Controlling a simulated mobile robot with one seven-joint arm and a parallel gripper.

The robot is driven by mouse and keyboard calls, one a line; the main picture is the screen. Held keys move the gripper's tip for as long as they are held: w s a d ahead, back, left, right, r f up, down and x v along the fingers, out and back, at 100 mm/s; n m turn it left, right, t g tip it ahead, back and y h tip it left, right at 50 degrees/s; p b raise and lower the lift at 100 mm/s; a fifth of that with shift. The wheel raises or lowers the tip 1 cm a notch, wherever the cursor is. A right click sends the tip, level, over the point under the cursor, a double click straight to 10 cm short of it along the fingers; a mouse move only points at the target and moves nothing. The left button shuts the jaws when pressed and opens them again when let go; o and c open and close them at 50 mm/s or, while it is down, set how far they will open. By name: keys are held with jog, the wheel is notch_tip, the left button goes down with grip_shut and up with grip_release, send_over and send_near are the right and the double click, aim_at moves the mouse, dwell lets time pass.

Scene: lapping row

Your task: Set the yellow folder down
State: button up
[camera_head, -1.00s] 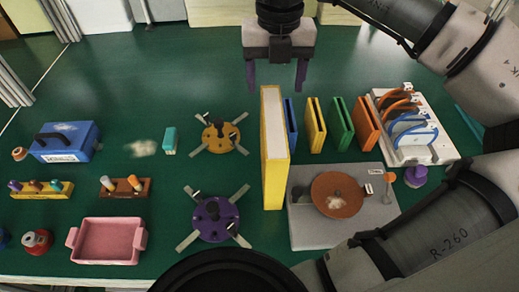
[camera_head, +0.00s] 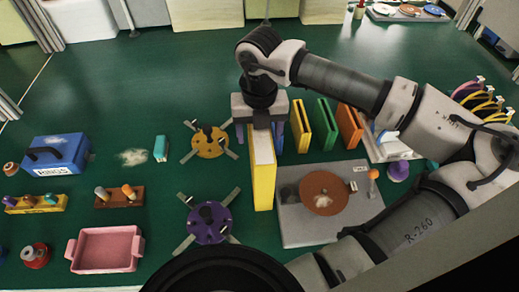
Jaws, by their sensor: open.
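The large yellow folder (camera_head: 263,172) stands upright on the green table, its narrow edge facing me. My gripper (camera_head: 259,134) is at the far end of the folder, pointing down. Its two purple fingers are apart, one on each side of the folder, with visible room at least on the left. The palm hides the folder's far top corner. Whether a finger touches the folder cannot be told.
A blue folder mostly hidden by my gripper, then smaller yellow (camera_head: 301,126), green (camera_head: 326,124) and orange (camera_head: 349,127) folders stand to the right. A grey plate (camera_head: 296,228) with a brown disc lies close right. Yellow (camera_head: 209,143) and purple (camera_head: 209,222) spiders lie left.

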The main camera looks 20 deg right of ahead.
grip_shut()
dwell(0.4)
jog(key=shift+r, duration=0.1)
